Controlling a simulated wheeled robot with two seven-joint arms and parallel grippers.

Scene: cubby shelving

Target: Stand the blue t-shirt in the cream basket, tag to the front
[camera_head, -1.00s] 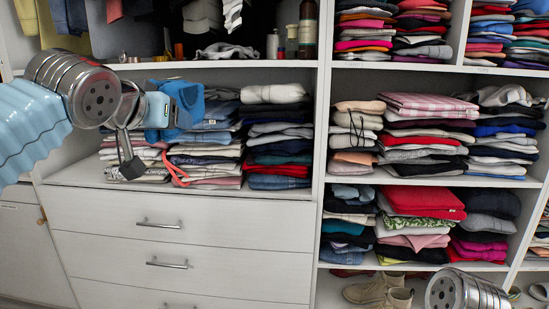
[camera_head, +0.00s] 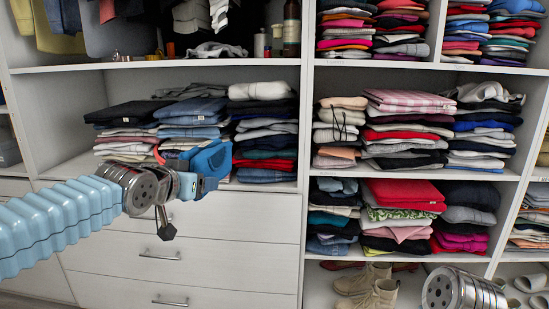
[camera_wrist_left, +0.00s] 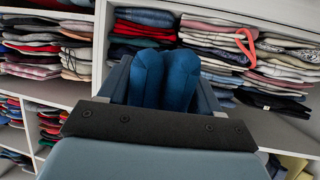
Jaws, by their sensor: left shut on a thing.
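The blue t-shirt (camera_head: 210,160) is in my left gripper (camera_head: 198,178), in front of the left shelf compartment. In the left wrist view the t-shirt (camera_wrist_left: 165,78) shows as a rounded double fold between the two fingers, which are shut on it. The tag cannot be made out. No cream basket is in view. My right gripper is out of view; only a silver part of my right arm shows at the bottom right of the head view.
Folded clothes (camera_head: 190,118) fill the left compartment in several stacks, with an orange-red strap (camera_wrist_left: 243,43) hanging at their front. A white divider (camera_head: 305,130) separates them from the right-hand stacks (camera_head: 405,115). White drawers (camera_head: 225,240) with handles lie below; beige shoes (camera_head: 370,285) are bottom right.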

